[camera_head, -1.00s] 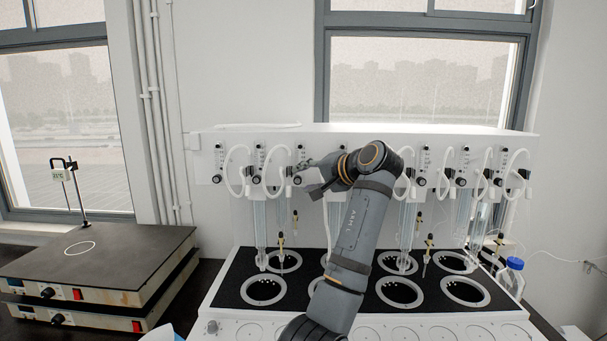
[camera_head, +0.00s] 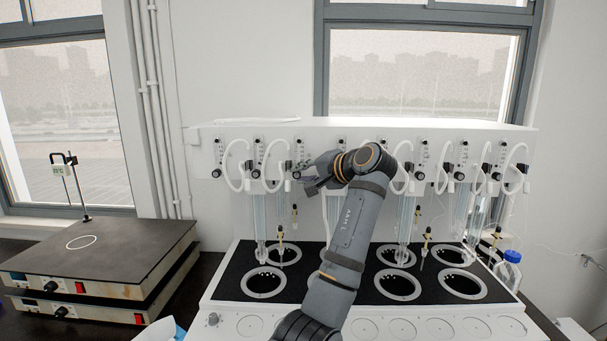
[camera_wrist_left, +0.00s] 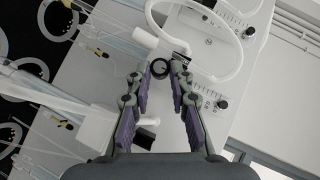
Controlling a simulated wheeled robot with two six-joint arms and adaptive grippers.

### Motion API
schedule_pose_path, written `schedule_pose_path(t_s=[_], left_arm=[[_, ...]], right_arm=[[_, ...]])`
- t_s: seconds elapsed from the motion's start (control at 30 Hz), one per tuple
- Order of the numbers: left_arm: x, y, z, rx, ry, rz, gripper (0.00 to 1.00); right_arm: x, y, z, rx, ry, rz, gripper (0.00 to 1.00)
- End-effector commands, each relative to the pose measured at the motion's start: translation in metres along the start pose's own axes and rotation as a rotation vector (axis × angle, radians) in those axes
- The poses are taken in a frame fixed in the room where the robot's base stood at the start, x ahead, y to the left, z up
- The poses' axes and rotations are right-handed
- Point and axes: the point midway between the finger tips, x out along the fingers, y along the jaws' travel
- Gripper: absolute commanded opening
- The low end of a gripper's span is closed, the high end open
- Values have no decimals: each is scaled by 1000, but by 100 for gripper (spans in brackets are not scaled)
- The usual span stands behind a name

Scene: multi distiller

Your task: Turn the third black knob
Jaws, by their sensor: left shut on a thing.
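The third black knob from the left sits on the white front panel of the distiller, below a small flow scale. In the head view it is mostly hidden by my left gripper (camera_head: 304,177), which reaches it from the right. In the left wrist view the round black knob (camera_wrist_left: 159,69) shows between the fingertips of my left gripper (camera_wrist_left: 163,70). The purple-padded fingers are closed in on it. The first knob (camera_head: 216,173) and second knob (camera_head: 256,174) stand free to the left. My right gripper is not in view.
White looped hoses (camera_head: 235,170) hang in front of the panel close to the knobs. Glass tubes hang over the black heating deck (camera_head: 232,270) with ringed wells. Stacked hot plates (camera_head: 95,255) stand at left. A blue-capped bottle (camera_head: 510,268) stands at right.

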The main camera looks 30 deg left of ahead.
Motion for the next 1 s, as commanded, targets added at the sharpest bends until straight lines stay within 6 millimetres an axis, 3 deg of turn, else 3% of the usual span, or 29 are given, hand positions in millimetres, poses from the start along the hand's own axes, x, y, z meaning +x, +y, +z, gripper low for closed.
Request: schedule_pose_path(t_s=[0.23, 0.27, 0.4, 0.77, 1.0], left_arm=[[0, 0, 0, 13, 1, -12, 0], [0, 0, 0, 13, 1, -12, 25], [0, 0, 0, 13, 1, -12, 44], [-6, 1, -1, 12, 2, -11, 44], [-58, 2, -1, 12, 5, -7, 44]], right_arm=[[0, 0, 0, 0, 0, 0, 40], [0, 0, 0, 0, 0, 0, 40], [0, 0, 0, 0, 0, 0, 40], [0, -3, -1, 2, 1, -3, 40], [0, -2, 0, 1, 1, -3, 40]])
